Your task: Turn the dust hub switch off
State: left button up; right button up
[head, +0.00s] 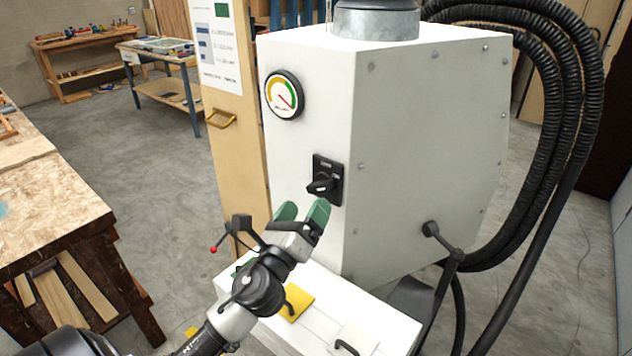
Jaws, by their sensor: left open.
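The dust hub (430,150) is a white cabinet in the middle of the head view, with a round dial gauge (284,94) on its front face. The switch (322,185) is a black rotary knob on a black plate, low on that face. Its small labels are too small to read. My left gripper (303,211) has green fingertips. It is open and empty, just below and left of the switch, apparently a little short of it. My right gripper is not in view.
A white ledge (390,322) with a yellow piece (297,303) lies below the cabinet. Black hoses (570,100) hang at the right. A wooden workbench (45,215) stands at the left. A light wood panel with a handle (222,119) stands beside the cabinet.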

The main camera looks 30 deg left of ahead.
aim_at(316, 189)
pick_arm(q)
jog(key=p+x, duration=0.1)
jog(key=x, duration=0.4)
jog(key=shift+w+r, duration=0.15)
jog(key=shift+w, duration=0.15)
jog(key=c, duration=0.9)
